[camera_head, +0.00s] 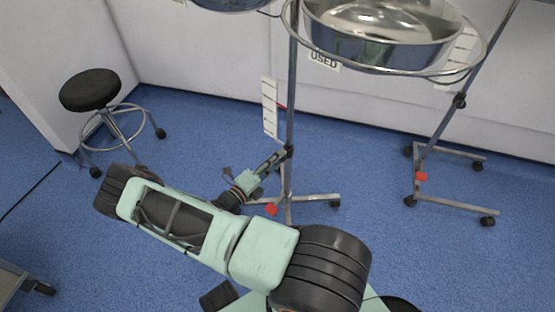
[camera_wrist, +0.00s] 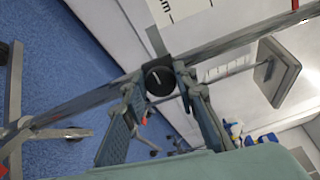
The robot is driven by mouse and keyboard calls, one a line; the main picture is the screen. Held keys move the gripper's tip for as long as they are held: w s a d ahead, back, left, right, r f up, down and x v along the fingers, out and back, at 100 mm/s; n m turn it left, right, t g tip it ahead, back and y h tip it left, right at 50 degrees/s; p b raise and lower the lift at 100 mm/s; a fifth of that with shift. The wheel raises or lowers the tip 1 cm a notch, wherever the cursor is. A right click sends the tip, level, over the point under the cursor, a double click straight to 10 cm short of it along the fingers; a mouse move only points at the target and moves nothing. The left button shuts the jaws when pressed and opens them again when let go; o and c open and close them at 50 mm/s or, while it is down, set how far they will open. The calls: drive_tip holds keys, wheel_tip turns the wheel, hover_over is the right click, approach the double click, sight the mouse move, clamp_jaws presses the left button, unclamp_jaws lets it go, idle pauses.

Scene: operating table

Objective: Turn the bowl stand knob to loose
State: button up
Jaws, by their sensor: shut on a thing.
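The bowl stand is a thin upright metal pole (camera_head: 291,90) with a ring at the top holding a steel bowl (camera_head: 385,45). Its black round knob (camera_wrist: 160,79), with a white line on its face, shows in the wrist view. In the head view the knob is a small dark spot on the pole, too small to read. My gripper (camera_head: 281,156) reaches the pole from the lower left. In the wrist view the fingers of my gripper (camera_wrist: 159,84) are closed on either side of the knob. The pole runs slanted behind them.
The stand's wheeled base (camera_head: 318,198) with a red tag is on the blue floor. A second wheeled stand (camera_head: 440,135) is at the right, near the white wall. A black stool (camera_head: 90,90) stands at the left. Open floor lies between them.

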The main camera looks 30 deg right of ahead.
drive_tip(key=shift+s+f+n+b, duration=0.1)
drive_tip(key=shift+n+b, duration=0.25)
drive_tip(key=shift+n, duration=3.9)
drive_tip(key=shift+s+f+n+b, duration=0.1)
drive_tip(key=shift+n+b, duration=0.2)
drive_tip(key=shift+n, duration=3.95)
drive_tip(key=o, duration=1.2)
drive_tip(key=shift+c, duration=0.2)
